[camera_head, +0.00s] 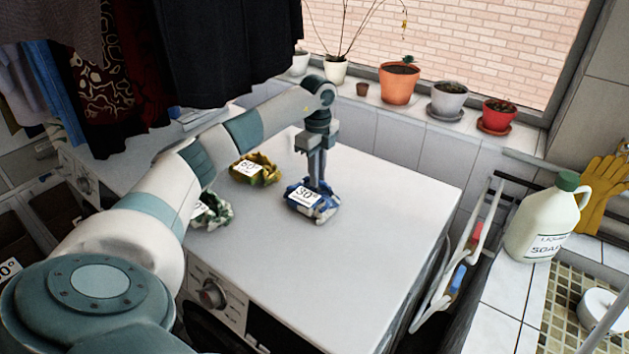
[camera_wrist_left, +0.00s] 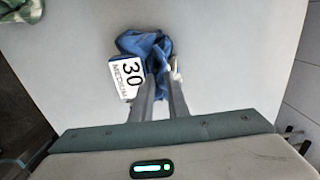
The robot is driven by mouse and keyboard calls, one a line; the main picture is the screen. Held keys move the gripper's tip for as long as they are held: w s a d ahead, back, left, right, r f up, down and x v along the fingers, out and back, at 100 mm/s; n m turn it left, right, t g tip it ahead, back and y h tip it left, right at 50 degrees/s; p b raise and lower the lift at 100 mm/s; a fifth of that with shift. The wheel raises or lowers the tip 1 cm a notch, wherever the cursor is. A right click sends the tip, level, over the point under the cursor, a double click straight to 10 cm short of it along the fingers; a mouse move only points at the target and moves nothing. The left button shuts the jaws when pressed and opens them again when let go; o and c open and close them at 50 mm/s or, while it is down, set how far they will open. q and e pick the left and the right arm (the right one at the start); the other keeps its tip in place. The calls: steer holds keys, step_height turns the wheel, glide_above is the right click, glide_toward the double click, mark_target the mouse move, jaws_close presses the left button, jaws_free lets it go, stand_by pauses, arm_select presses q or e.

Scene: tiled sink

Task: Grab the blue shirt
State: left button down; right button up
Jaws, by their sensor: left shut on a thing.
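The blue shirt (camera_head: 322,208) lies crumpled on the white top of the washing machine (camera_head: 390,200), with a white label reading 30 on it. My left gripper (camera_head: 318,184) points straight down onto the shirt and is shut on its cloth. In the left wrist view the shirt (camera_wrist_left: 150,45) bunches around the fingertips of the gripper (camera_wrist_left: 162,75), and its label (camera_wrist_left: 127,76) reads 30 MEDIUM. The shirt appears to rest on the machine top. My right gripper is not in view.
A yellow garment (camera_head: 256,170) and a green-white garment (camera_head: 216,212) lie to the left, the latter partly behind my arm. Clothes (camera_head: 215,50) hang above. Flowerpots (camera_head: 399,84) line the sill. A soap jug (camera_head: 543,220) stands at right. The machine top right of the shirt is clear.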

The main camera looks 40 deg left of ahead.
arm_select(q)
step_height(320, 180, up, 5)
steer(key=p, duration=0.3)
steer(key=shift+w+p, duration=0.1)
steer(key=shift+p, duration=0.25)
steer(key=s+d+r+p, duration=0.3)
steer(key=s+d+r, duration=0.3)
steer(key=s+d, duration=0.2)
steer(key=shift+s+r, duration=0.15)
steer(key=shift+s, duration=0.15)
steer(key=shift+s, duration=0.1)
